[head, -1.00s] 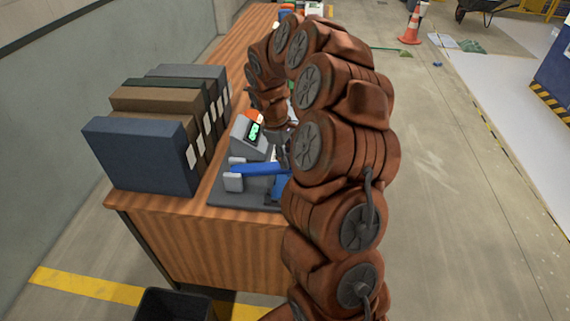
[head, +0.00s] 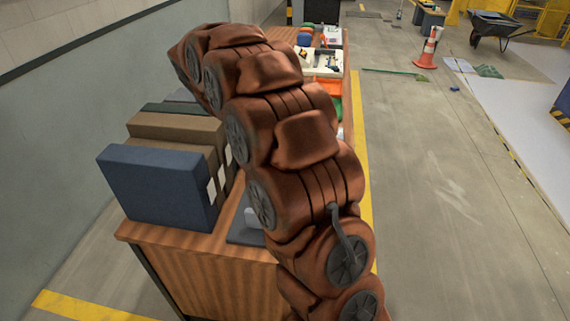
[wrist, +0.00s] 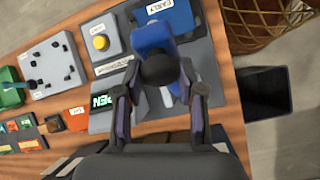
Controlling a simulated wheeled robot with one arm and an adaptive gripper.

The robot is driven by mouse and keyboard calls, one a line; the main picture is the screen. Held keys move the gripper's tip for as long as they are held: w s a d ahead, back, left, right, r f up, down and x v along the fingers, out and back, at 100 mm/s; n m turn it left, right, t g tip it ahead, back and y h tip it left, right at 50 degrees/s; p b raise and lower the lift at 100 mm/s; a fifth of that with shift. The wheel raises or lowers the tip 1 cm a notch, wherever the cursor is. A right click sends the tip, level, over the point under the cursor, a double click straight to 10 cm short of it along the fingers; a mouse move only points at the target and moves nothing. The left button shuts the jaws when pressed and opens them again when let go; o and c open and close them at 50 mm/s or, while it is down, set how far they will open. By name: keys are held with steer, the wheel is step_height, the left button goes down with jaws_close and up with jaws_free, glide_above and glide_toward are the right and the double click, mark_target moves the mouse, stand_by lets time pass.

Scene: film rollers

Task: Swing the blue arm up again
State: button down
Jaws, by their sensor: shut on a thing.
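The wrist view shows the blue arm (wrist: 148,34) on a grey base, ending towards me in a round black knob (wrist: 160,71). My gripper (wrist: 158,73) has one finger on each side of the knob and is shut on it. The blue arm is seen nearly end-on, so its exact angle cannot be told. In the head view, my own arm hides the gripper and the blue arm. Only a corner of the grey base (head: 240,232) shows there, at the table's near end.
Several binders (head: 160,185) stand on the left of the wooden table (head: 190,262). The wrist view shows a yellow button (wrist: 101,42), a grey switch panel (wrist: 55,70), a dark bin (wrist: 265,93) and a wicker basket (wrist: 262,25). The floor right of the table is open.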

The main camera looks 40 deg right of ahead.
steer(key=shift+w+a, duration=1.95)
steer(key=shift+a, duration=0.25)
steer(key=c, duration=0.7)
jaws_free()
steer(key=shift+c, duration=0.2)
steer(key=shift+r, duration=0.1)
